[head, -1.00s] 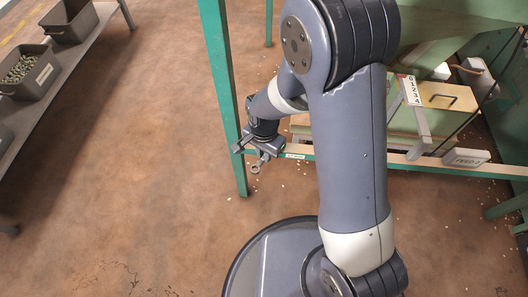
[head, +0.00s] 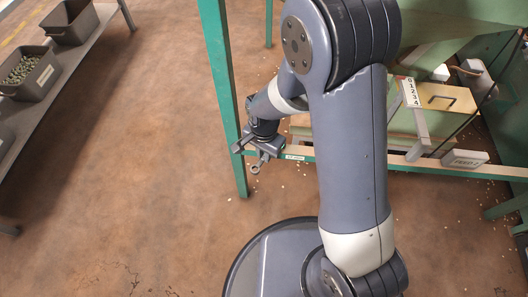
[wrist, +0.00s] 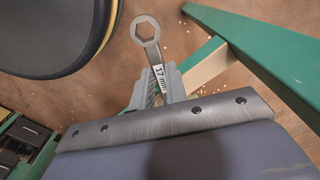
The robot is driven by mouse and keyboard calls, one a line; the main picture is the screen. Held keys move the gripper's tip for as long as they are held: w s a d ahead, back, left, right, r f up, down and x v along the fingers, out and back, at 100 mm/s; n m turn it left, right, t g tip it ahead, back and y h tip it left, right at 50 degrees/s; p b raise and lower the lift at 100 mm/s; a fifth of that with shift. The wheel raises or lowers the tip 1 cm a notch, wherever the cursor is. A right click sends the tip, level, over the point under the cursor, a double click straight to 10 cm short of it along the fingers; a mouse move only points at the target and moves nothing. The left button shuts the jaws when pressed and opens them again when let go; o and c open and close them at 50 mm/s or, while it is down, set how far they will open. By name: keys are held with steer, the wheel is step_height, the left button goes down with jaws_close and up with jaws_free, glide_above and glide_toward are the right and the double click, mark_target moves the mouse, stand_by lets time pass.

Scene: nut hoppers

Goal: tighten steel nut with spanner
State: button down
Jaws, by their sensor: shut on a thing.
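My gripper (head: 262,158) is beside the green post in the head view, low in front of the cross rail. It is shut on a spanner (wrist: 146,32), which the wrist view shows clearly. The spanner's ring is empty. I cannot make out the steel nut in either view.
A green post (head: 222,95) and a cross rail (head: 395,163) stand close to my gripper. A number scale (head: 410,92) and a labelled box (head: 465,159) are at the right. Bins, one with many nuts (head: 30,72), sit on a shelf at the left. Open floor (head: 110,190) lies between.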

steer(key=shift+r+p, duration=1.2)
steer(key=shift+r, duration=0.3)
